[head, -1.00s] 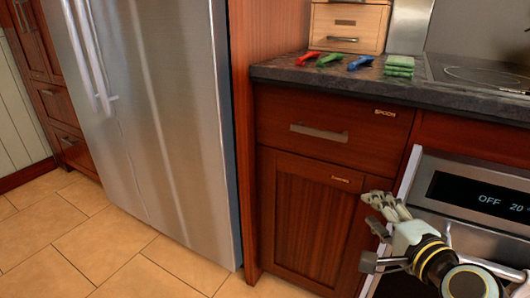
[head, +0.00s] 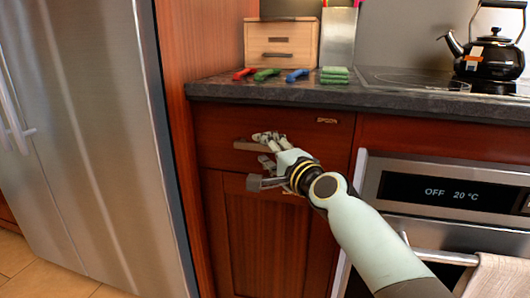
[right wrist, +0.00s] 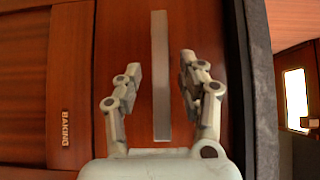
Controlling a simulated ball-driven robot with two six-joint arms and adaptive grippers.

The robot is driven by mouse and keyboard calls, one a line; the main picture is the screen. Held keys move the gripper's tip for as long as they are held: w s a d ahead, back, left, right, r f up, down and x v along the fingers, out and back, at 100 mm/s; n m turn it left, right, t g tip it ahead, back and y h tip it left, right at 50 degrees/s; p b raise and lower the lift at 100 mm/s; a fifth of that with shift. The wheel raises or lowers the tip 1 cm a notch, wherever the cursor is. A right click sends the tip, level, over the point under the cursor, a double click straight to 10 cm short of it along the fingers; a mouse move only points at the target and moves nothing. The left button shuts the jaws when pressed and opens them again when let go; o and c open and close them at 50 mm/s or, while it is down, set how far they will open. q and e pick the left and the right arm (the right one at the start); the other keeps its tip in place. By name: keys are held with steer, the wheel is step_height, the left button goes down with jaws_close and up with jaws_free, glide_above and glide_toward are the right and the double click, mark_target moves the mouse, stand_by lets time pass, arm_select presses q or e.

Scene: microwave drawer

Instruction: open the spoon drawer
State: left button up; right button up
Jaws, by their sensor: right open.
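The spoon drawer (head: 218,130) is a dark red wooden front under the counter, with the word SPOON at its upper right. It looks shut, flush with the cabinet. Its grey bar handle (head: 243,147) is partly hidden by my right gripper (head: 262,148) in the head view. In the right wrist view, my right gripper (right wrist: 160,70) is open, with one finger on each side of the handle (right wrist: 160,60). Gaps show between the fingers and the bar. How deep the fingers reach cannot be told. My left gripper is not in view.
A lower cabinet door (head: 255,235) sits below the drawer, and BAKING shows in the wrist view. The fridge (head: 95,130) stands left, the oven (head: 440,190) right. The counter (head: 260,91) above holds coloured tools, green cloths (head: 334,75), a small drawer box (head: 281,42) and a kettle (head: 490,55).

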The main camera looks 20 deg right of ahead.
steer(key=shift+w+a, duration=0.1)
steer(key=shift+w, duration=0.2)
jaws_close()
